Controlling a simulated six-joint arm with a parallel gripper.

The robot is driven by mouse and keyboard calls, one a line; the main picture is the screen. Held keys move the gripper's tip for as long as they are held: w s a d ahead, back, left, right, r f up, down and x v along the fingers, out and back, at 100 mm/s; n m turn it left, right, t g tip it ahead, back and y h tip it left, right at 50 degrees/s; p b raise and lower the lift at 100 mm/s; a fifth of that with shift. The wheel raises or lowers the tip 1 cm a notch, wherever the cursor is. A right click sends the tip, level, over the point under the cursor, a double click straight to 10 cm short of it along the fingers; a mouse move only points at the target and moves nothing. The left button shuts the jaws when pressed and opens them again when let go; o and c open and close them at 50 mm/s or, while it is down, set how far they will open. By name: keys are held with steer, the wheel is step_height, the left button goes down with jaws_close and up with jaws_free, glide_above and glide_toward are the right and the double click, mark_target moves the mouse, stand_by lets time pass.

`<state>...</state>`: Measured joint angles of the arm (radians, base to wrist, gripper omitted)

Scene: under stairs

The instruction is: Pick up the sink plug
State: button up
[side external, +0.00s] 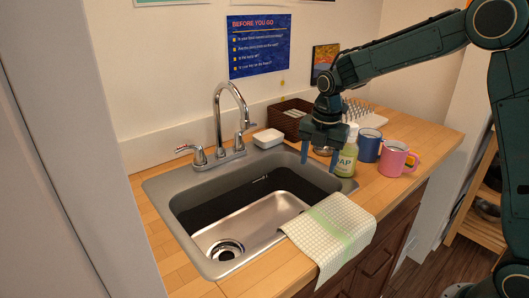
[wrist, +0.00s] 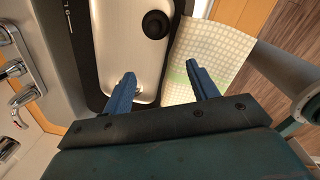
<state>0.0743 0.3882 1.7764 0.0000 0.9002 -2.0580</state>
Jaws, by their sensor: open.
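The sink plug (side external: 226,250) looks like a dark round piece at the drain on the sink floor, near the front left in the side view. In the wrist view a black disc (wrist: 155,24) shows at the top middle, on the steel floor; I cannot clearly separate plug from drain. My gripper (side external: 319,160) is open and empty, above the back right end of the sink, well apart from the plug. Its two blue fingers (wrist: 160,74) point toward the basin and the cloth in the wrist view.
The grey sink (side external: 157,191) has a tall faucet (side external: 232,100) behind it. A checked cloth (side external: 332,232) hangs over the front rim. A soap bottle (side external: 347,158), blue mug (side external: 369,146) and pink mug (side external: 393,160) stand right of my gripper. The space above the basin's left part is clear.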

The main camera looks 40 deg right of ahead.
steer(key=shift+w+d+f+n+g, duration=0.15)
steer(key=shift+w+f+n, duration=0.5)
steer(key=shift+f, duration=1.85)
steer(key=shift+w+d+f+n+g, duration=0.15)
steer(key=shift+w+f+n, duration=0.5)
steer(key=shift+f, duration=1.85)
steer(key=shift+w+d+f+n+g, duration=0.15)
steer(key=shift+w+f+n, duration=0.5)
steer(key=shift+f, duration=1.85)
steer(key=shift+s+f, duration=0.15)
steer(key=shift+s+d+f, duration=0.1)
steer(key=shift+f, duration=2.35)
steer(key=shift+c, duration=0.5)
jaws_close()
steer(key=shift+r, duration=0.1)
step_height(320, 180, up, 20)
